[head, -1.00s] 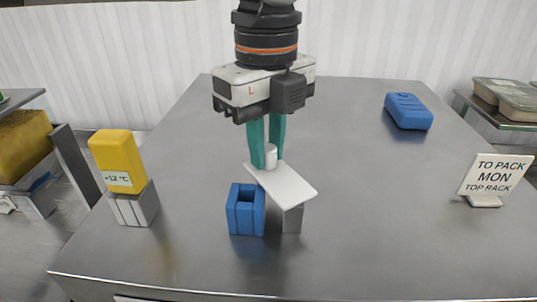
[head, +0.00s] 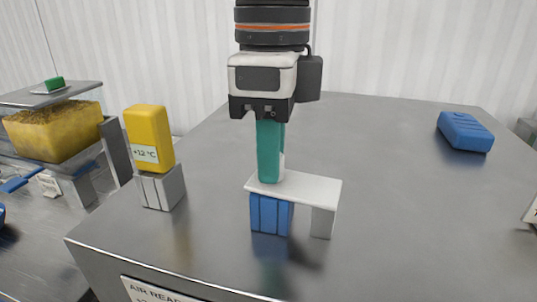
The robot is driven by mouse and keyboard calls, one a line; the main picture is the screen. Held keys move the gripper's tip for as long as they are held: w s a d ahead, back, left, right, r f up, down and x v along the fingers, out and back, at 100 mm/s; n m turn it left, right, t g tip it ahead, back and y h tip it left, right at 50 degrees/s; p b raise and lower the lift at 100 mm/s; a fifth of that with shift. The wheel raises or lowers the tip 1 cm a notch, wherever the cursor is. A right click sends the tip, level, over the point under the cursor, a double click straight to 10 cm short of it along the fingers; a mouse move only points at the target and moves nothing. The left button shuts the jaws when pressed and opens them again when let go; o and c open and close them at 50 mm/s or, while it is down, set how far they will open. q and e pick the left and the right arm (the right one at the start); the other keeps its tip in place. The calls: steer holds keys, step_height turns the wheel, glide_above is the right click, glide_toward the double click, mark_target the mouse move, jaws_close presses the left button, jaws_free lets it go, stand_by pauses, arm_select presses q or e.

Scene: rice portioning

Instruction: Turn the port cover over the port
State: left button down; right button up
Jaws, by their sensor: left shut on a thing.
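The port cover (head: 312,188) is a flat white plate with a small upright knob near its left end. The plate's right part is above a grey block (head: 322,222), and its left part is over the blue port block (head: 271,214). The top opening of the port is hidden under the plate. I cannot tell whether the plate touches the blue block. My left gripper (head: 270,175) points straight down, with teal fingers shut on the cover's knob, which the fingers mostly hide. My right gripper is not in view.
A yellow thermometer (head: 149,135) reading +12 °C stands in a grey holder (head: 161,188) at left. A blue block (head: 465,131) lies at the back right. A shelf with a yellow tub (head: 54,130) is off to the left.

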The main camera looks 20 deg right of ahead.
arm_select(q)
steer(key=shift+s+a+r+n, duration=0.15)
steer(key=shift+s+n, duration=0.1)
steer(key=shift+n, duration=0.35)
steer(key=c, duration=1.3)
jaws_free()
steer(key=shift+o, duration=0.2)
step_height(320, 180, up, 12)
steer(key=p, duration=0.1)
